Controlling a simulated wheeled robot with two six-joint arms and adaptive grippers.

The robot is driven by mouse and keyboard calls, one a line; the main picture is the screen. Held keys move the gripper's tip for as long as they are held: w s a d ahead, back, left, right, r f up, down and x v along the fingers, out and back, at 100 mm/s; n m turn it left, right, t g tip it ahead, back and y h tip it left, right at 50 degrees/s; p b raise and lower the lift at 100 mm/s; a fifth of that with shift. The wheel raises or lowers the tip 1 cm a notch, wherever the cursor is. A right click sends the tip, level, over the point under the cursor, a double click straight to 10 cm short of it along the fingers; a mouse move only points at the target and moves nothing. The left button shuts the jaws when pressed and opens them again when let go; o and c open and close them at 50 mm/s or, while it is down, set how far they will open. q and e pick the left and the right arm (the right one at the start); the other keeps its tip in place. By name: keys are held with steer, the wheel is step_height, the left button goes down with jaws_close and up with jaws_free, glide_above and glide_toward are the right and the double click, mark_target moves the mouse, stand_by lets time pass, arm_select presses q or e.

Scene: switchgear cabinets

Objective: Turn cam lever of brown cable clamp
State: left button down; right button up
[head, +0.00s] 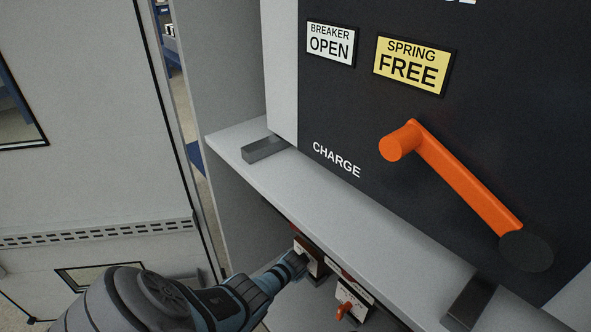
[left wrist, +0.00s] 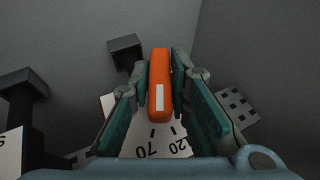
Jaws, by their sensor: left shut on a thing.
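My left gripper (head: 298,262) reaches into the low compartment under the shelf and is at the farther of two cable clamps (head: 311,258). In the left wrist view an orange cam lever (left wrist: 160,72) with a white mark stands upright in the picture between the two fingers, which are shut on it. Below it, a white scale plate (left wrist: 152,146) shows 70 and 120. The gripper hides most of this clamp in the head view, and its brown colour is hard to confirm. My right gripper is not in view.
A second clamp with an orange lever (head: 346,309) sits nearer in the compartment. Above are the shelf edge (head: 372,262), a dark breaker panel (head: 450,110) and its large orange charge handle (head: 465,180). A dark post (left wrist: 20,100) stands left in the wrist view.

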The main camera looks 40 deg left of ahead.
arm_select(q)
steer(key=shift+h, duration=0.3)
steer(key=shift+a+h, duration=0.1)
steer(key=shift+h, duration=0.3)
steer(key=shift+f+h+b, duration=0.1)
steer(key=shift+h+b, duration=0.2)
steer(key=shift+b, duration=0.05)
steer(key=shift+n+h+b, duration=0.5)
steer(key=shift+h+b, duration=0.7)
steer(key=shift+b, duration=0.05)
steer(key=shift+g, duration=0.3)
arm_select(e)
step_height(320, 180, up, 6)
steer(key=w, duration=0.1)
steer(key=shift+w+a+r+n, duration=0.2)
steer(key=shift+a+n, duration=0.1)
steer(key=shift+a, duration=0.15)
arm_select(q)
steer(key=c, duration=1.6)
jaws_free()
steer(key=shift+o, duration=0.2)
steer(key=shift+r, duration=0.2)
